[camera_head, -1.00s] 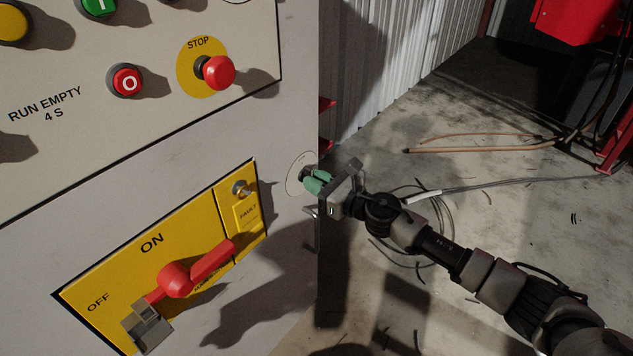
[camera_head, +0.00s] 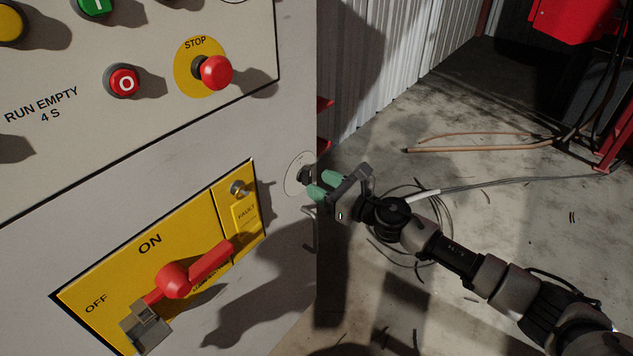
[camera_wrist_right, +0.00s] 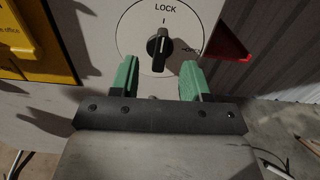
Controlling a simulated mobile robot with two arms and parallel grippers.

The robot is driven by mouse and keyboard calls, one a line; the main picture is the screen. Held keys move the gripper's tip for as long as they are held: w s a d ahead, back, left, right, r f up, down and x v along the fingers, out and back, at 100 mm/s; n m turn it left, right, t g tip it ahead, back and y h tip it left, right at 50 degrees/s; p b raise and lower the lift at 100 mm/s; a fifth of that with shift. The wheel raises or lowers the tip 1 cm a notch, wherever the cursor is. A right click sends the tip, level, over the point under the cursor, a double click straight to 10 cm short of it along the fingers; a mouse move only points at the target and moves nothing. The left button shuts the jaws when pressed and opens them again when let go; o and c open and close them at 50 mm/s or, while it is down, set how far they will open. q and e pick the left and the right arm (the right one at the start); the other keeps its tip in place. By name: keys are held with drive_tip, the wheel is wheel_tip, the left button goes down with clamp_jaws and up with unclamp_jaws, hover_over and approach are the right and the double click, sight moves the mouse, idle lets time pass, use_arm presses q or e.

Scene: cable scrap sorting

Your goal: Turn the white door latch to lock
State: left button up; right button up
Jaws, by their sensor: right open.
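The door latch is a black knob (camera_wrist_right: 159,47) on a white round plate (camera_wrist_right: 134,30) on the cabinet's face. In the right wrist view the knob is upright, with its white line pointing up at the mark under the word LOCK. In the head view the knob (camera_head: 304,175) sits near the cabinet's right edge. My right gripper (camera_head: 321,185) is open and empty just to the right of the knob. In the wrist view its green fingers (camera_wrist_right: 159,78) stand apart, below and to either side of the knob, without holding it. My left gripper is not seen.
A yellow panel with a red ON/OFF handle (camera_head: 192,273) is left of the latch. A red stop button (camera_head: 216,72) sits above it. Cables and a copper pipe (camera_head: 480,147) lie on the floor at right. A red part (camera_wrist_right: 228,45) juts out beside the plate.

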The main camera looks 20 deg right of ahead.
drive_tip(key=shift+v, duration=0.9)
use_arm(q)
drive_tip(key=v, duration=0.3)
drive_tip(key=shift+b, duration=0.35)
use_arm(e)
drive_tip(key=v, duration=0.2)
drive_tip(key=shift+s+d, duration=0.3)
drive_tip(key=shift+a, duration=0.1)
